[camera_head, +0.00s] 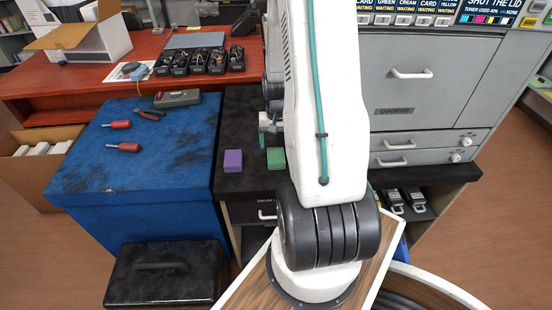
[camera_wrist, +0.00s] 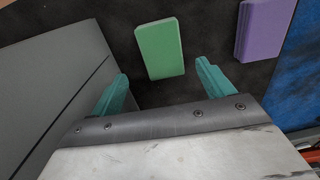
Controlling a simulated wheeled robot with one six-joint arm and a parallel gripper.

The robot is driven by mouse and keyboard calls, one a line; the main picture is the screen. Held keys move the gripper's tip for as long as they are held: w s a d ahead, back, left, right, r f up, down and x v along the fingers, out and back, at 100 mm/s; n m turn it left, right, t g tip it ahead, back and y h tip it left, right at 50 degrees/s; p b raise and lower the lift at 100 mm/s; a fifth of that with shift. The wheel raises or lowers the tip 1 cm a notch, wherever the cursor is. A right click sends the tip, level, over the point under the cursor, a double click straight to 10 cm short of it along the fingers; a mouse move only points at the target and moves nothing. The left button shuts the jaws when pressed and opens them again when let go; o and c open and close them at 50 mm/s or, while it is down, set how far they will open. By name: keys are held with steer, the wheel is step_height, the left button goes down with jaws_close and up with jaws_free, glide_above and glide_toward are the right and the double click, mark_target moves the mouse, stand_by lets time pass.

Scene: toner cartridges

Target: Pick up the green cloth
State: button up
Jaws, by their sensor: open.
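The green cloth (camera_head: 276,160) is a small folded block lying on the black cabinet top, close to my arm in the head view. In the wrist view the green cloth (camera_wrist: 160,50) lies beyond the fingertips, roughly between them and apart from both. My gripper (camera_wrist: 160,82) has two teal fingers spread wide with nothing between them. In the head view my gripper (camera_head: 268,127) shows only partly beside my arm, behind the green cloth.
A purple cloth (camera_head: 232,161) lies left of the green one; it also shows in the wrist view (camera_wrist: 262,30). A grey machine (camera_head: 400,110) stands close on the right. A blue-covered bench (camera_head: 150,175) with red-handled tools (camera_head: 124,147) is at left.

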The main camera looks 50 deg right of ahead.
mark_target(276, 156)
steer(key=f, duration=0.6)
steer(key=shift+a, duration=0.35)
steer(key=c, duration=1.1)
